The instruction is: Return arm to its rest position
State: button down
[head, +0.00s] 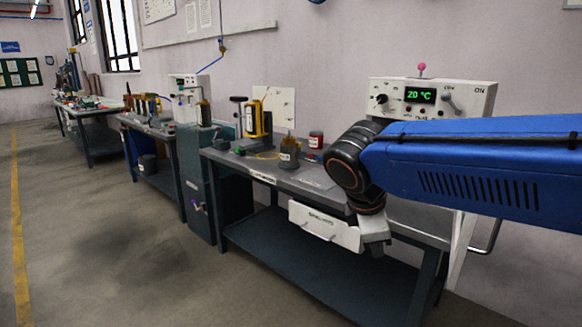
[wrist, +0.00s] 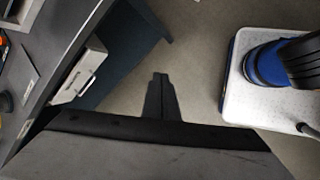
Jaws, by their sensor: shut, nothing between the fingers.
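My blue arm reaches in from the right in the head view, bent down at its black wrist. My gripper (head: 376,249) hangs in front of the near workbench (head: 290,187), by its right end. In the wrist view my gripper (wrist: 160,76) points down over bare floor. Its two dark fingers are together and hold nothing. The bench edge is to the left in that view, apart from the fingers. My own base and blue arm column show at the right.
A white drawer (head: 326,228) hangs under the bench top, close to my gripper. A white control box (head: 432,98) reading 20 °C stands behind my arm. A grey container (head: 289,157) and a yellow-black device (head: 257,119) stand on the bench. Open floor (head: 110,240) lies to the left.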

jog(key=s+d+f+m+y, duration=0.1)
jog(key=s+d+f+m, duration=0.4)
jog(key=s+m, duration=0.2)
jog(key=s+d+f+m+t+y, duration=0.1)
jog(key=s+d+f+m, duration=0.4)
jog(key=m, duration=0.5)
jog(key=shift+s+d+f+y, duration=0.4)
jog(key=shift+s+y, duration=0.4)
jog(key=shift+s, duration=0.45)
